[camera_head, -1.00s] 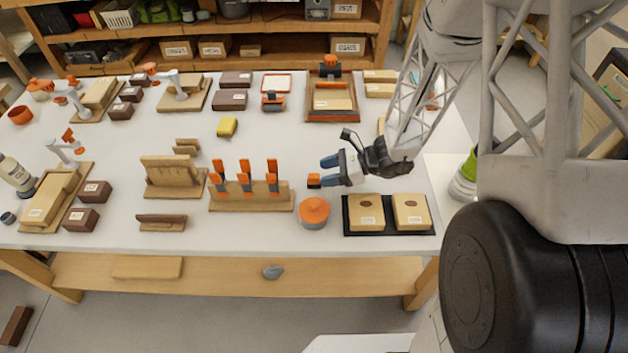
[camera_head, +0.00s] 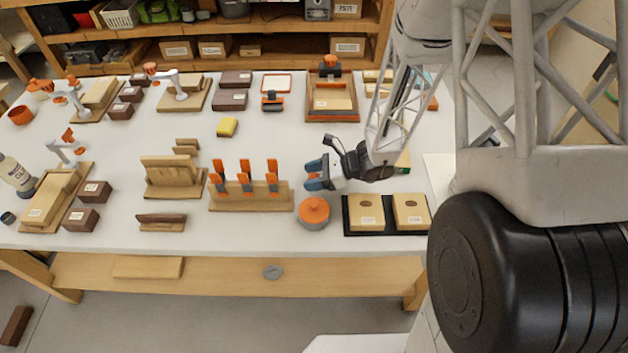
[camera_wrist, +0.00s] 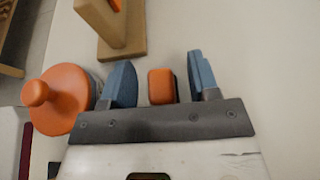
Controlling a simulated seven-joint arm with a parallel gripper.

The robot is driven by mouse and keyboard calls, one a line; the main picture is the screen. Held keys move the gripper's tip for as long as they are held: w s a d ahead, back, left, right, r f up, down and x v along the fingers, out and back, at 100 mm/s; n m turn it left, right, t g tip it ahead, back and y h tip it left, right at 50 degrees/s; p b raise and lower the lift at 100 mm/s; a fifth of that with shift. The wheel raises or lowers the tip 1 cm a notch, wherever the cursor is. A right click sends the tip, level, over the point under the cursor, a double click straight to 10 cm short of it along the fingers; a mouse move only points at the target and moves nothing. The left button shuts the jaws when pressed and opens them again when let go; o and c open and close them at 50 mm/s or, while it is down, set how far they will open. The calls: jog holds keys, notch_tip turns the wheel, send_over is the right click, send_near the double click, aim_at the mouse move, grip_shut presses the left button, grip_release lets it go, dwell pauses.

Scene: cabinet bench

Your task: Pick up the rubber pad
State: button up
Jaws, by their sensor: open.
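The small orange block with a dark edge (camera_wrist: 161,86), which I take to be the rubber pad, lies on the white table. In the wrist view it sits between the two blue fingers of my gripper (camera_wrist: 162,78), with gaps on both sides. The right gap looks wider than the left. In the head view my gripper (camera_head: 313,176) is low over the table, fingers spread and pointing left, and mostly hides the block.
A round orange-topped pot with a knob (camera_head: 314,211) stands close beside my gripper; it also shows in the wrist view (camera_wrist: 60,98). A wooden rack with orange-handled tools (camera_head: 250,198) is to the left. A black tray with two boxes (camera_head: 345,231) is at front right.

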aim_at(312, 175)
jog(key=c, duration=1)
jog(key=shift+r, duration=0.15)
jog(key=shift+r, duration=4.9)
